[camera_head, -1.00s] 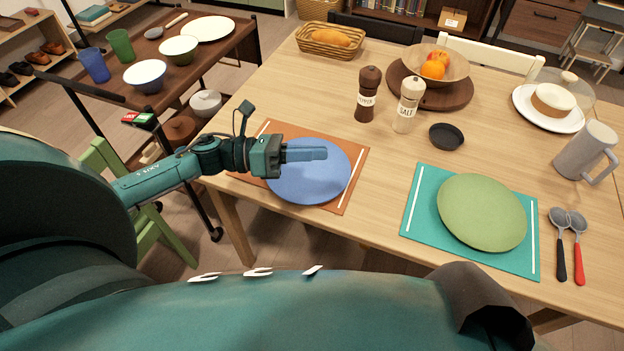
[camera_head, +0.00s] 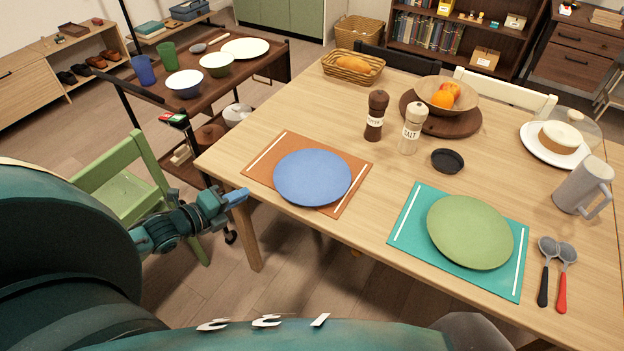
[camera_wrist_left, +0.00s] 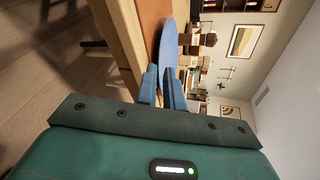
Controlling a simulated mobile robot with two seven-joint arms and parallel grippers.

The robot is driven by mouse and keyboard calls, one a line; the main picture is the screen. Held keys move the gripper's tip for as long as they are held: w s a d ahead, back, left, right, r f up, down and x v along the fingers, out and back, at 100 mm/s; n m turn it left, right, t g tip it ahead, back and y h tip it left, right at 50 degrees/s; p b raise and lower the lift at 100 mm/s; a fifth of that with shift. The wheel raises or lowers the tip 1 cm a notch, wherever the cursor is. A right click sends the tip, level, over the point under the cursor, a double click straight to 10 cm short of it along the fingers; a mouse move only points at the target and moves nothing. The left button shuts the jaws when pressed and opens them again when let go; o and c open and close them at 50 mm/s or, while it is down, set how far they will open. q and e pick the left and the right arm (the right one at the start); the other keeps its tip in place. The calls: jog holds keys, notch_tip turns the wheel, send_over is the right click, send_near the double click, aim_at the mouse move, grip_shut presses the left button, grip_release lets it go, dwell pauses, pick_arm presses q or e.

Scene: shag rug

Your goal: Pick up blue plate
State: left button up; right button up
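The blue plate (camera_head: 312,177) lies on the orange placemat (camera_head: 264,166) at the table's near left side. My left gripper (camera_head: 240,196) is off the table's near left edge, to the left of the plate and apart from it. In the left wrist view the fingers (camera_wrist_left: 163,88) show a narrow gap with nothing held between them. There the plate (camera_wrist_left: 168,45) appears nearly edge-on, beyond the fingertips and roughly in line with the gap. My right gripper is not in view.
A green plate (camera_head: 470,232) lies on a teal mat (camera_head: 408,224) to the right. Pepper (camera_head: 375,117) and salt (camera_head: 412,128) mills stand behind the blue plate. A green chair (camera_head: 122,172) is left of my left arm. Bare tabletop separates the two mats.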

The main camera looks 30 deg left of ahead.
aim_at(271, 187)
pick_arm(q)
jog(key=x, duration=0.5)
jog(key=shift+w+d+b, duration=0.1)
jog(key=shift+w+b, duration=0.1)
jog(key=shift+b, duration=0.1)
jog(key=shift+b+x, duration=0.35)
jog(key=shift+x, duration=2.25)
jog(key=shift+w+r, duration=0.15)
grip_shut()
jog(key=shift+r, duration=0.15)
